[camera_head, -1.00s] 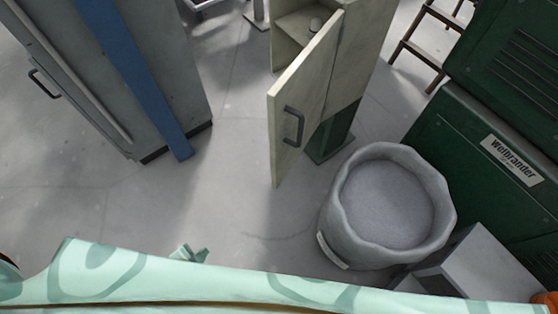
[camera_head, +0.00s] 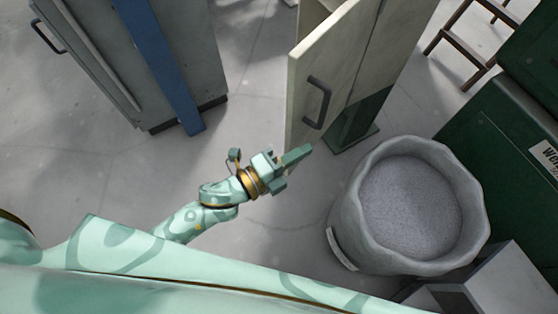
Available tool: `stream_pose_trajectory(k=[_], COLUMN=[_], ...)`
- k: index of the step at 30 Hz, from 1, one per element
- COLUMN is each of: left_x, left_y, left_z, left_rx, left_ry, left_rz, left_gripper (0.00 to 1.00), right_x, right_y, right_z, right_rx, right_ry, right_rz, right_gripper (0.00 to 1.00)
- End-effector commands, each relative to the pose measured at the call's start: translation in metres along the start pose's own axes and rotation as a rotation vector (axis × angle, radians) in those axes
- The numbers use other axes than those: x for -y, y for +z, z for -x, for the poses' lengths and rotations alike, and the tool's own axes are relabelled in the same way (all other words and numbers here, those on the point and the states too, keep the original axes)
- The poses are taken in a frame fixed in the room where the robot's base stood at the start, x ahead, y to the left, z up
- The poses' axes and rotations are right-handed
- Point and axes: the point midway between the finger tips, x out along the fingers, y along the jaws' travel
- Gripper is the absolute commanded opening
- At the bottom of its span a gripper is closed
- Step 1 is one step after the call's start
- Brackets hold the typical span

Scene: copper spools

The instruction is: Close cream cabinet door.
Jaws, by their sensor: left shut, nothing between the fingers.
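The cream cabinet (camera_head: 375,55) stands at the upper middle on a dark green base. Its cream door (camera_head: 330,70) is swung open toward me and has a dark bar handle (camera_head: 317,103). My left gripper (camera_head: 297,156) is shut and empty, a little below the door's lower edge in the picture. Whether it touches the door I cannot tell. My right gripper is not in view.
A round grey tub (camera_head: 347,215) with grey grainy fill stands right of the gripper. A grey cabinet (camera_head: 105,60) with a blue strip (camera_head: 158,65) is at the upper left. Green machinery (camera_head: 490,125) fills the right. Floor between the cabinets is clear.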

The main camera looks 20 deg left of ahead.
Motion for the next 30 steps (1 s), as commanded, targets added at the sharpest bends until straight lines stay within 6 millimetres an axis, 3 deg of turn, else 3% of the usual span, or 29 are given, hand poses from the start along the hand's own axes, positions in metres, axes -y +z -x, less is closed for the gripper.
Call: stream_pose_trajectory(k=[2,10,30], left_x=[-0.002,-0.002,-0.001], left_y=[0.001,0.033,0.048], left_z=[-0.017,-0.003,0.008], left_rx=[-0.001,0.0,-0.015], left_ry=[-0.001,0.003,0.003], left_rz=[0.001,0.002,-0.001], left_gripper=[0.0,0.0,0.0], right_x=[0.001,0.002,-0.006], right_y=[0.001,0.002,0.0], right_z=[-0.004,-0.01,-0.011], right_rx=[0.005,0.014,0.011], right_ry=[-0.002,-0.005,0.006], right_rz=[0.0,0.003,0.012], right_gripper=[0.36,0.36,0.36])
